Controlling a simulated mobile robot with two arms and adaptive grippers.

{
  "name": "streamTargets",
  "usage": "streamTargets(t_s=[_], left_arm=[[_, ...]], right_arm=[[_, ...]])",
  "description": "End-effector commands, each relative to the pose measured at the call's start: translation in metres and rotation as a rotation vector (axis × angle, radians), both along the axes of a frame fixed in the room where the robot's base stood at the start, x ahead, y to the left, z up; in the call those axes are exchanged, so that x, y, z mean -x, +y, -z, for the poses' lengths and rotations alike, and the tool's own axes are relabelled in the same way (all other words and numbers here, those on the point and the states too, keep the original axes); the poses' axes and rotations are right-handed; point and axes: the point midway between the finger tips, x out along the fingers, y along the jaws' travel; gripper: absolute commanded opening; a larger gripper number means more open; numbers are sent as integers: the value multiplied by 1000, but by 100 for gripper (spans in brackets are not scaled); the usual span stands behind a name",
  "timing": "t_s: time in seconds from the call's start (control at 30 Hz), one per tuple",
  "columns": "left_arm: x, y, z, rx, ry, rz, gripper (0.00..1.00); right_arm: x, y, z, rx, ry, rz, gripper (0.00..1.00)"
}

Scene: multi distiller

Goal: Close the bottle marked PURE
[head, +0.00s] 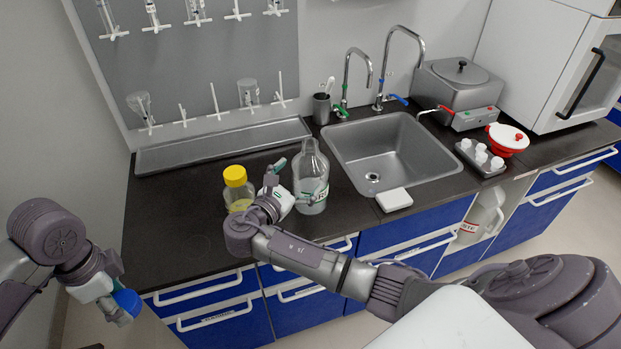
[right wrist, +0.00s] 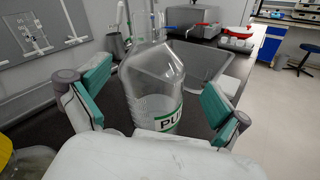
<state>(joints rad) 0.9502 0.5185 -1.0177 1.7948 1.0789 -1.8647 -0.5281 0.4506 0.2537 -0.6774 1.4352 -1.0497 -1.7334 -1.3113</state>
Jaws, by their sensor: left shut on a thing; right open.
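The clear bottle (head: 311,172) with a green-and-white label stands upright on the dark counter, left of the sink; its neck is bare. In the right wrist view this bottle (right wrist: 152,85) shows label letters starting "PU". My right gripper (head: 284,186) is open, with its teal fingers on either side of the bottle in the right wrist view (right wrist: 155,100); I cannot tell whether they touch it. My left gripper (head: 117,302) is at the lower left, in front of the counter, shut on a blue cap (head: 129,301) and away from the bottle.
A yellow-capped jar (head: 236,187) stands left of the bottle, close to my right gripper. The sink (head: 386,150) with two taps is to the right, with a white block (head: 394,199) at its front edge. A grey trough (head: 222,143) runs along the wall. The counter's left part is clear.

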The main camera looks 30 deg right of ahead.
Motion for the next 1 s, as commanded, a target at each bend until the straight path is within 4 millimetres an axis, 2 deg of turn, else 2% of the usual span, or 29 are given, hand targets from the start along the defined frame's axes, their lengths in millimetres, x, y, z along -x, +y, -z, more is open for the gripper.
streamTargets(t_s=[0.1,0.47,0.67,0.8,1.0], left_arm=[[0,0,-3,0,0,0,41],[0,0,-4,0,0,0,41],[0,0,-18,0,0,0,41],[0,0,-20,0,0,0,41],[0,0,-20,0,0,0,41]], right_arm=[[-4,-8,0,0,1,0,100],[-6,-11,1,0,0,0,100],[-20,-36,3,2,1,2,100],[-27,-50,6,1,1,1,100],[-29,-54,8,-1,-1,0,100]])
